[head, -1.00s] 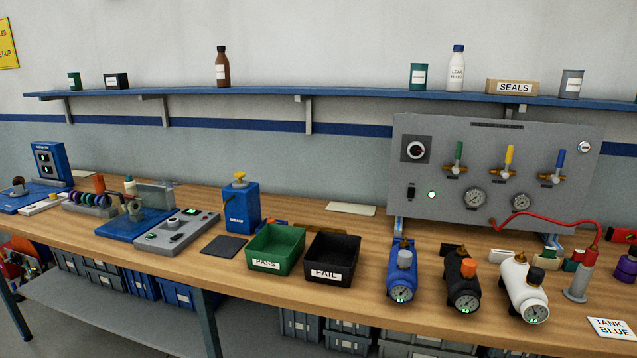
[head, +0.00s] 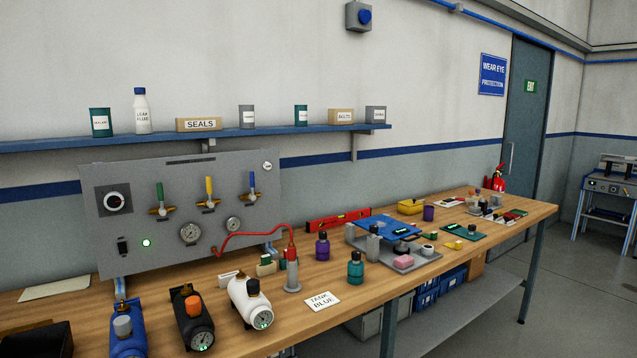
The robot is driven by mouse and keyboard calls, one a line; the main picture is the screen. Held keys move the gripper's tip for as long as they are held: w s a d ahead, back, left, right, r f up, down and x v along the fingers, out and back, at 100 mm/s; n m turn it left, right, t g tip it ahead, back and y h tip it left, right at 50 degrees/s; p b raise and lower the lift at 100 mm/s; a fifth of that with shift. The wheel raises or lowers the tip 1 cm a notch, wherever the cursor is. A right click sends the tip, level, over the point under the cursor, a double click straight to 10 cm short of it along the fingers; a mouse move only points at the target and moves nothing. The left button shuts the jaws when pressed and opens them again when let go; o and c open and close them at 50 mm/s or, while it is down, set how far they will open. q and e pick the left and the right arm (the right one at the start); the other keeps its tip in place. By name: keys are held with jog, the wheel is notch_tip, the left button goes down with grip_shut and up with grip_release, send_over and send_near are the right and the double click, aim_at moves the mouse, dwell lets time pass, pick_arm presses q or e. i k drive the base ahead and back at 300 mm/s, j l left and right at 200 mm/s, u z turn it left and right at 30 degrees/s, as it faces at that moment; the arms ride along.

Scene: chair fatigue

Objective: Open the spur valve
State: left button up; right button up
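The grey valve panel (head: 180,240) stands upright at the back of the bench, on the left of the head view. It carries three brass valves with upright levers: a green lever (head: 160,192), a yellow lever (head: 209,187) and a blue lever (head: 252,181). The labels by the valves are too small to read, so I cannot tell which one is the spur valve. Two round gauges sit below the levers, and a green lamp (head: 146,243) is lit. A red hose (head: 265,229) runs from the panel to a grey fitting (head: 291,275). Neither gripper is in view.
Blue (head: 128,340), black (head: 190,325) and white (head: 250,303) tanks with gauges stand in front of the panel. A card reading TANK BLUE (head: 322,301) lies to their right. A shelf (head: 100,142) runs above the panel.

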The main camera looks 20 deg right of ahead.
aim_at(252, 185)
jog(key=z, duration=0.45)
jog(key=i+l+z, duration=0.1)
jog(key=l, duration=0.35)
jog(key=i+l, duration=0.35)
jog(key=i+l+z, duration=0.15)
jog(key=l, duration=0.35)
jog(key=i+l+z, duration=0.1)
jog(key=i+l, duration=0.25)
